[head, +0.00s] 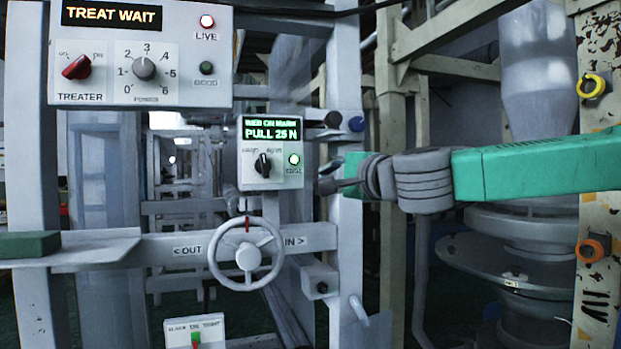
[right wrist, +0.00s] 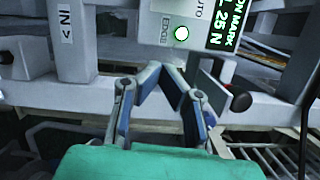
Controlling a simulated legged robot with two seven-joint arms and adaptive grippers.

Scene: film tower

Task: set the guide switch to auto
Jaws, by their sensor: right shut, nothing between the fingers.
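The guide switch is a small black knob (head: 263,165) on the white front of a control box (head: 248,180). Its two position labels are too small to read well in the head view. The knob looks roughly upright, and I cannot tell which label it points to. My right gripper (head: 324,186) is right of the box, apart from it, with its fingers shut and empty. In the right wrist view the shut fingers (right wrist: 162,72) show below the box (right wrist: 153,30), beside its lit green lamp (right wrist: 181,33); the knob is out of that view. My left gripper is not in view.
The box's display (head: 272,129) reads "WEB ON MARK PULL 25 N". A white handwheel (head: 246,254) sits below. A treater panel (head: 190,92) with a red knob (head: 77,67) hangs at upper left. A white upright post (head: 346,80) stands right of the box, near my gripper.

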